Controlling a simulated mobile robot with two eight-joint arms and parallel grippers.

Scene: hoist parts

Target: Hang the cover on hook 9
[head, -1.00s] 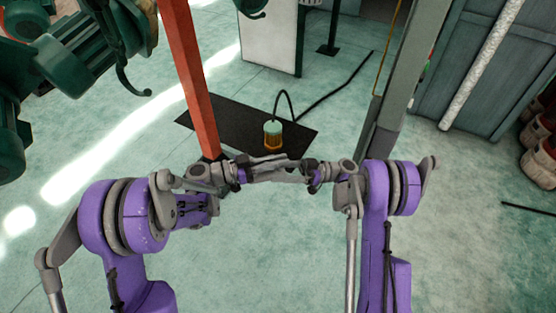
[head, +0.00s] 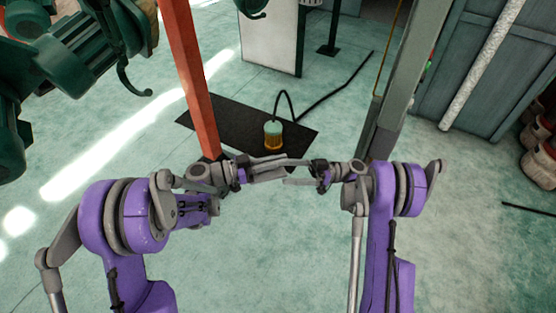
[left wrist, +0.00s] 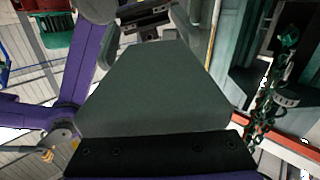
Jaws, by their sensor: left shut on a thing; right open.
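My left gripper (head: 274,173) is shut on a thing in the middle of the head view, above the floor. The held thing is too small and covered there to make out as the cover. In the left wrist view a broad dark grey-green slab (left wrist: 155,95) with a black screwed strip fills the middle; I cannot tell whether it is the cover or part of my gripper. My right gripper (head: 290,172) is open, its fingers spread close to the left gripper's tip. A dark green hook (head: 135,85) hangs at upper left. No hook number is readable.
An orange-red post (head: 185,75) and a grey post (head: 390,85) stand beyond my arms. A green and amber pendant (head: 272,135) with a black cable is over a black mat (head: 222,122). Green hoist machinery (head: 70,60) is at upper left. A chain (left wrist: 262,115) hangs at right in the wrist view.

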